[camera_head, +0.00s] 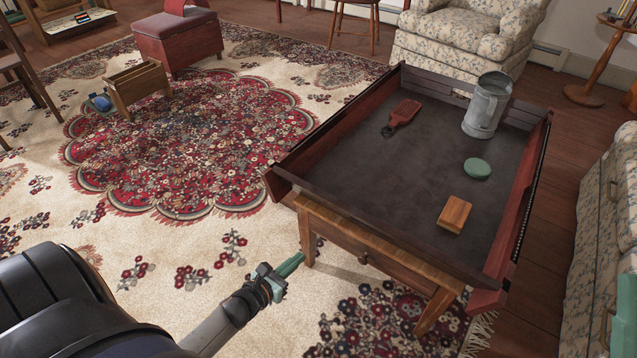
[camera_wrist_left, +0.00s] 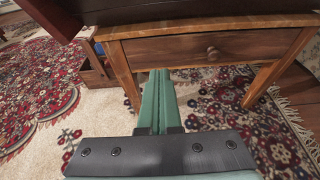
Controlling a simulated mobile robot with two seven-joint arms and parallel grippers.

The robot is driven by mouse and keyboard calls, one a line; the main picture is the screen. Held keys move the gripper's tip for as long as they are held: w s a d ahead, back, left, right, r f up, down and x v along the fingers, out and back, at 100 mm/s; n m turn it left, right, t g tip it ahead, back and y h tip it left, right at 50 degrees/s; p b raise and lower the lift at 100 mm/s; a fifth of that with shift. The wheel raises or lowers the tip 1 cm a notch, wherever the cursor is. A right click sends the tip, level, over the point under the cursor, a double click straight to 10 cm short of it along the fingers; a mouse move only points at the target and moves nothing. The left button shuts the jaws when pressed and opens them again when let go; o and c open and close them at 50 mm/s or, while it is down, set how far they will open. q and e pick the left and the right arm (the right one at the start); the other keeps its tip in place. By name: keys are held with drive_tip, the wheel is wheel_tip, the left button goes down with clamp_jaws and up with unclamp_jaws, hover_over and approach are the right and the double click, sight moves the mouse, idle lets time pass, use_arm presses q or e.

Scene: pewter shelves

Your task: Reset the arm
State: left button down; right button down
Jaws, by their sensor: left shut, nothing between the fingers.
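My left gripper (camera_head: 290,264) reaches in from the lower left in the head view, with its green fingers together and nothing between them. Its fingertips are close to the near left leg of the wooden table (camera_head: 379,259), above the rug; I cannot tell whether they touch the leg. In the left wrist view the closed fingers (camera_wrist_left: 158,78) point toward the table's drawer front (camera_wrist_left: 230,48).
The table's dark tray top (camera_head: 400,165) holds a red-brown paddle-like object (camera_head: 404,113), a metal pitcher (camera_head: 487,105), a green disc (camera_head: 477,168) and a wooden block (camera_head: 455,214). Armchairs stand behind and right. The patterned rug (camera_head: 150,240) left of the table is largely open.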

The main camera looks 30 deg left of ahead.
use_arm(q)
drive_tip(key=shift+s, duration=0.1)
use_arm(e)
drive_tip(key=shift+r, duration=0.15)
